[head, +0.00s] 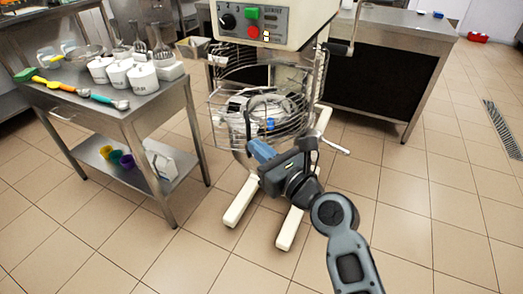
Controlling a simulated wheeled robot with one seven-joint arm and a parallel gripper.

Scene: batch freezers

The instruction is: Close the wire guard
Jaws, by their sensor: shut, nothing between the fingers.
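The wire guard (225,103) is a silver cage of curved wires below the head of a white floor-standing mixer (275,20). Its wires span the left, front and right of the space under the mixer head. I cannot tell whether any part of it stands open. My gripper (254,146) is in front of the guard's lower edge, with its blue fingers shut and nothing held. It overlaps the lower guard in the picture, and I cannot tell whether it touches. My gripper and wrist hide part of the mixer's base.
A steel table (150,108) with white tubs (143,78), whisks and colored scoops (103,99) stands close on the left. The mixer's white legs (241,199) reach forward on the floor. A steel counter (398,44) is behind right.

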